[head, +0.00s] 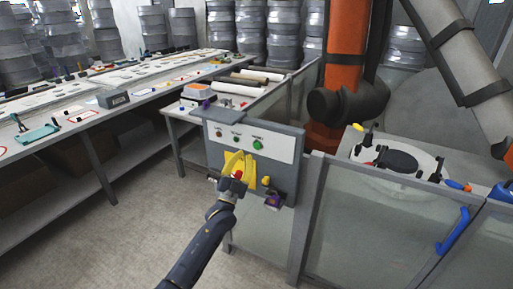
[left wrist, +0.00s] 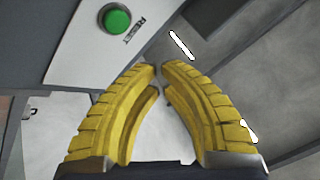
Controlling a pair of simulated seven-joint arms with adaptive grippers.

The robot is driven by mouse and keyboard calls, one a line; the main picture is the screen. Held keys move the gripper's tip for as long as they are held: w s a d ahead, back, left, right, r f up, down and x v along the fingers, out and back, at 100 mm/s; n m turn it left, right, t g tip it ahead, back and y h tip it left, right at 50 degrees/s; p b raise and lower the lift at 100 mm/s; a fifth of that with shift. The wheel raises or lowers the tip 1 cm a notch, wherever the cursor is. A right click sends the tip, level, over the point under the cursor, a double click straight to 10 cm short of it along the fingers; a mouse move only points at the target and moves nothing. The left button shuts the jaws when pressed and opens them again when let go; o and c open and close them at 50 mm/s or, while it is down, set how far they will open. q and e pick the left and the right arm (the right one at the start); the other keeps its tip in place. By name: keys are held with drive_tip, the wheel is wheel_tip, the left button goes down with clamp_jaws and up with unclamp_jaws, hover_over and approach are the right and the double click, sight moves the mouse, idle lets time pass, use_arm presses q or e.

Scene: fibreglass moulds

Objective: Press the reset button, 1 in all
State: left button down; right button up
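The reset button is a round green button (left wrist: 117,19) beside the printed word RESET in the left wrist view. My left gripper (head: 239,155) has yellow fingers and is in front of the box, below and left of the button. In the left wrist view its fingertips (left wrist: 160,69) nearly meet, with nothing between them, and the button lies beyond them to the upper left. My right gripper is in neither view.
A red lamp or button (head: 220,133) sits at the plate's left end. A yellow knob (head: 265,181) is lower on the box. Fence panels (head: 362,215) adjoin it at right, with an orange robot arm (head: 346,45) behind. A long table (head: 75,112) stands at left; floor between is clear.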

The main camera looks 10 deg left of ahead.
use_arm(q)
drive_tip(key=shift+w+d, duration=0.25)
drive_tip(key=shift+w, duration=0.7)
drive_tip(key=shift+w+d, duration=0.25)
drive_tip(key=shift+w, duration=0.65)
drive_tip(key=shift+w+d, duration=0.25)
drive_tip(key=shift+w, duration=0.7)
drive_tip(key=shift+w, duration=0.2)
drive_tip(key=shift+w, duration=0.25)
drive_tip(key=shift+w+d, duration=0.2)
drive_tip(key=shift+w, duration=0.2)
drive_tip(key=shift+s, duration=0.1)
idle(0.6)
drive_tip(key=shift+s+a, duration=0.2)
drive_tip(key=shift+s, duration=0.55)
drive_tip(key=shift+s+a, duration=0.2)
drive_tip(key=shift+s, duration=0.6)
drive_tip(key=shift+s+a, duration=0.25)
drive_tip(key=shift+s, duration=0.55)
drive_tip(key=shift+s+a, duration=0.2)
drive_tip(key=shift+s, duration=0.6)
